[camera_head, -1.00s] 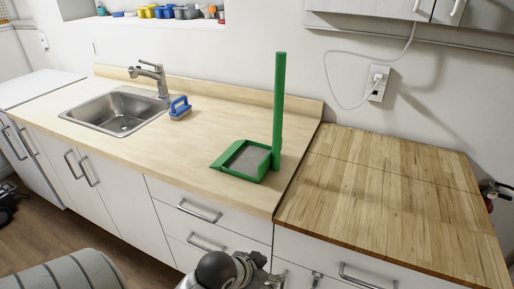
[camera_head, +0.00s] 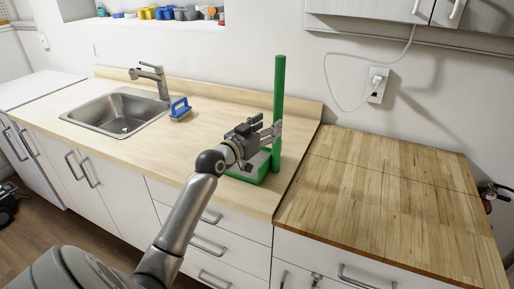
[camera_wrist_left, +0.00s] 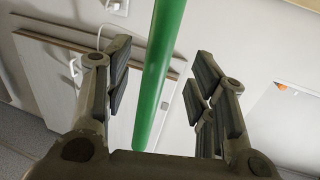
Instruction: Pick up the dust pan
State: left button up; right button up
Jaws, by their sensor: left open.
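The green dust pan stands on the light wood counter, its tall handle (camera_head: 279,110) upright. My left gripper (camera_head: 272,131) is in front of and above the pan's tray (camera_head: 262,172) and hides much of it. Its fingers point right, at the handle's lower part. In the left wrist view the green handle (camera_wrist_left: 163,70) runs between the two open fingers (camera_wrist_left: 160,90). I see no contact between the fingers and the handle. My right gripper is not in view.
A blue-handled brush (camera_head: 180,109) sits beside the sink (camera_head: 118,112) to the left. A darker butcher-block top (camera_head: 390,200) on the right is clear. The wall is behind the handle.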

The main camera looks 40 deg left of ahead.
aim_at(275, 119)
pick_arm(q)
jog(key=shift+w, duration=0.4)
jog(key=shift+w+r+p, duration=0.2)
jog(key=shift+w+p, duration=0.15)
jog(key=shift+w, duration=0.05)
jog(key=w+p, duration=0.1)
jog(key=w, duration=0.2)
jog(key=shift+w+r, duration=0.15)
jog(key=shift+w, duration=0.6)
grip_shut()
